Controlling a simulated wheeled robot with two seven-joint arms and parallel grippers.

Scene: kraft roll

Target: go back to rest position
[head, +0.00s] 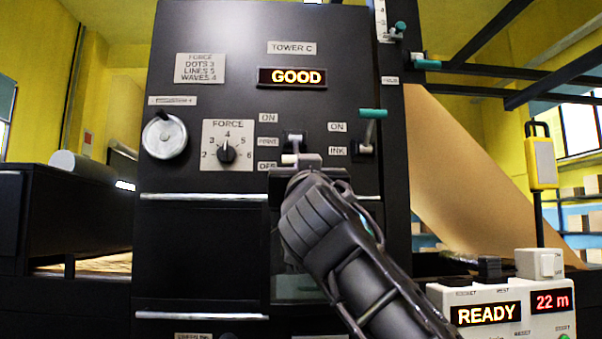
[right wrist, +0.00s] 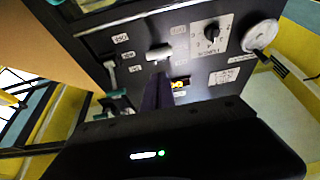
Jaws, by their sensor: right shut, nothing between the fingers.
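My right arm rises from the lower right in the head view. Its gripper (head: 300,168) is in front of the black TOWER C panel (head: 230,110), just below a pale-handled ON/OFF lever (head: 292,145). In the right wrist view, the shut, empty fingers (right wrist: 158,92) point at the panel near that lever (right wrist: 160,53); whether they touch it I cannot tell. Beside it is the teal INK lever (head: 370,114), also in the right wrist view (right wrist: 112,75). My left gripper is not in view.
A white console (head: 508,300) at lower right reads READY and 22 m. A brown paper web (head: 475,160) slopes behind the arm's right.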

